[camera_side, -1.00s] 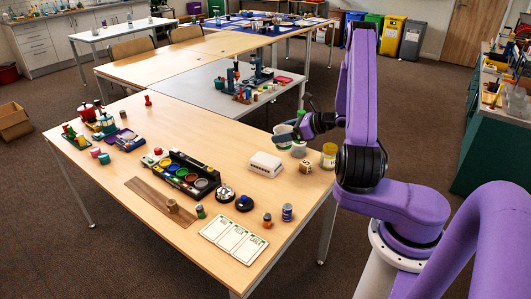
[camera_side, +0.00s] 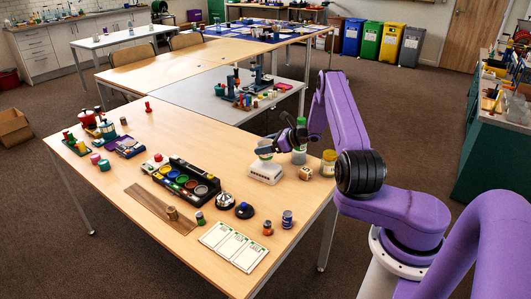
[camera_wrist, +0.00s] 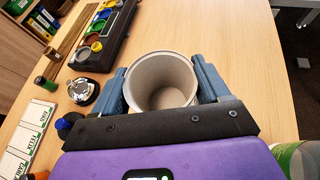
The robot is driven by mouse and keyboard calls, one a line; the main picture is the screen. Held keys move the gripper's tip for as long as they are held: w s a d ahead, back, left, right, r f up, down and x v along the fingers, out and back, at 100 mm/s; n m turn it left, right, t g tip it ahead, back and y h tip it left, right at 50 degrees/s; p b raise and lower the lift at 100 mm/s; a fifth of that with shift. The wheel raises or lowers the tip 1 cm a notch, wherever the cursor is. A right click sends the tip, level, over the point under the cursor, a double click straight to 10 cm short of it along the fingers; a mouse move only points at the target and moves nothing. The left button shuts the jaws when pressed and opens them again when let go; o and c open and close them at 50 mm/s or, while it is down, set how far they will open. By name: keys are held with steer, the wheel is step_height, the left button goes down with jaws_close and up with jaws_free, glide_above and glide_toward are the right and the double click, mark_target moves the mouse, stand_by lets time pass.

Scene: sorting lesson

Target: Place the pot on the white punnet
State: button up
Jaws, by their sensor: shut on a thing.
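The pot (camera_side: 265,151) is a pale, open-topped round vessel, upright in my gripper (camera_side: 276,146). In the wrist view, the pot (camera_wrist: 161,84) sits between the two blue-grey fingers, which press on its opposite sides. It looks empty inside. The white punnet (camera_side: 265,173) is a low white box with slotted sides on the table, directly below the pot in the side view. The pot's base is at or just above the punnet's top; I cannot tell whether they touch. In the wrist view the punnet is hidden.
A grey-green bottle (camera_side: 299,154), a yellow-lidded jar (camera_side: 328,163) and a small wooden block (camera_side: 305,173) stand right of the punnet. A black paint tray (camera_side: 181,181), a silver bell (camera_side: 225,200) and white cards (camera_side: 235,245) lie left and in front. Bare table lies behind the punnet.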

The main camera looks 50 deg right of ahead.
steer(key=shift+f, duration=1.65)
steer(key=shift+f, duration=0.1)
